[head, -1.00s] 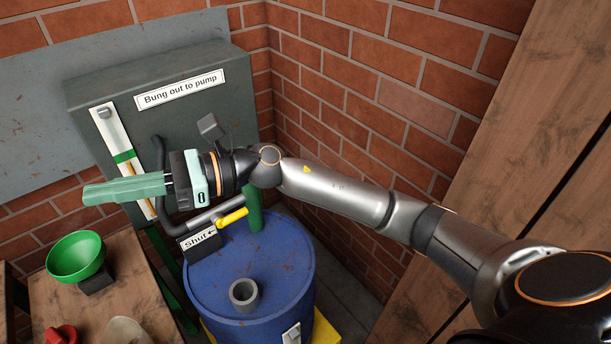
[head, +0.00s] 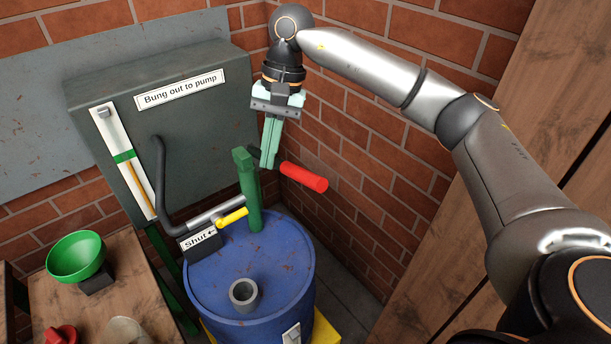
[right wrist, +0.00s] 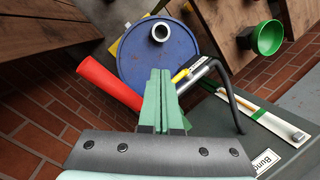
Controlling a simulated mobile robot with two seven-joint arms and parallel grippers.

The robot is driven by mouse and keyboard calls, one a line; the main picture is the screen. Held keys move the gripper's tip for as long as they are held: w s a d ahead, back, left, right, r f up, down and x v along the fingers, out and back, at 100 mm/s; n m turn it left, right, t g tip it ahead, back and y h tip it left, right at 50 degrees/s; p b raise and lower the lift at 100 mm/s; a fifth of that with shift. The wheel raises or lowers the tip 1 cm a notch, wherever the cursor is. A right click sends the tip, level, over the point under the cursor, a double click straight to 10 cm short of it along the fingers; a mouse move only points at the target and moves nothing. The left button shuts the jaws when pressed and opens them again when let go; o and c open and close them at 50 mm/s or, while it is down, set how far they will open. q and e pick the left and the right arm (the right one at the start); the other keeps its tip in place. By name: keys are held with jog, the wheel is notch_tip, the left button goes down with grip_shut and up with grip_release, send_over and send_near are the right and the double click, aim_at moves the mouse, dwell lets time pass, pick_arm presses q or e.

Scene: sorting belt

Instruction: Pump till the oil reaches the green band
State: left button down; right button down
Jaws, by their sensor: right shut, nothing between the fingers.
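The pump is a green post (head: 250,196) on the blue drum (head: 205,270), with a red handle (head: 303,176) sticking out right. My right gripper (head: 268,166) is shut and empty, pointing down beside the post, just left of the handle. In the right wrist view the red handle (right wrist: 108,82) lies left of the fingers (right wrist: 163,72); whether they touch is unclear. The gauge (head: 104,122) is a white strip with a green band (head: 123,156). Its yellow oil column (head: 142,190) tops out just below the band. My left gripper is out of view.
A yellow valve lever (head: 232,217) sits on the pipe by a "Shut" sign (head: 199,240). The drum's grey opening (head: 243,293) is uncovered. A green funnel (head: 76,256) and a red object (head: 62,335) are on the wooden bench (head: 140,275). Brick wall stands close behind.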

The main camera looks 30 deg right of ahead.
aim_at(306, 177)
jog(key=d+r+h, duration=0.2)
jog(key=d+r, duration=0.1)
jog(key=d, duration=0.4)
jog(key=shift+s+d+g+h, duration=0.3)
jog(key=shift+s, duration=0.05)
jog(key=shift+f, duration=0.15)
jog(key=f+b, duration=0.5)
jog(key=f, duration=0.2)
jog(key=shift+s+a+b, duration=0.3)
jog(key=shift+b, duration=0.1)
jog(key=shift+f+b, duration=1.3)
jog(key=shift+f, duration=0.9)
jog(key=shift+r, duration=0.1)
